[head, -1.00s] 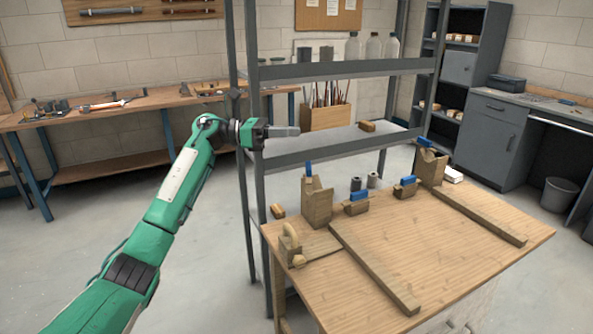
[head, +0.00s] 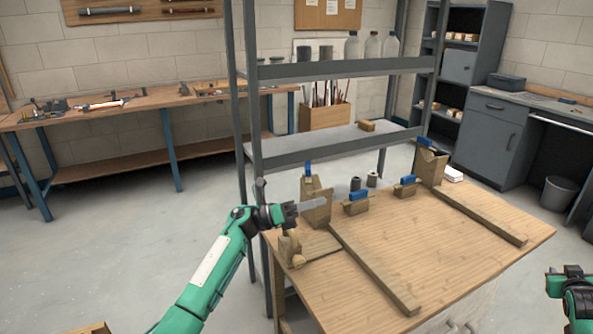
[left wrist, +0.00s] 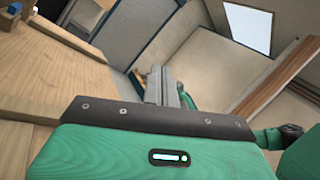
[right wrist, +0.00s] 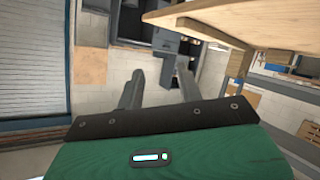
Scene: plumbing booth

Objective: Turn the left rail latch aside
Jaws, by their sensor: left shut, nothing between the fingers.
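My left gripper (head: 322,203) is shut and empty. Its fingertips point right, in front of or beside the tall wooden block (head: 318,188) with a blue piece (head: 308,168) at its top; I cannot tell whether they touch. The fingers also show together in the left wrist view (left wrist: 165,85). The left rail (head: 375,270) runs from near that block toward the table's front edge. A small wooden piece with a blue top (head: 356,199) sits behind the rail. I cannot tell which part is the left rail latch. My right gripper (right wrist: 160,92) has spread fingers, at the head view's right edge (head: 570,272).
The wooden table (head: 450,255) also bears a right rail (head: 480,214), another block with blue (head: 430,165), a second blue-topped piece (head: 405,188) and a wooden piece (head: 290,245) at its left corner. A metal shelf post (head: 258,130) rises behind my left gripper.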

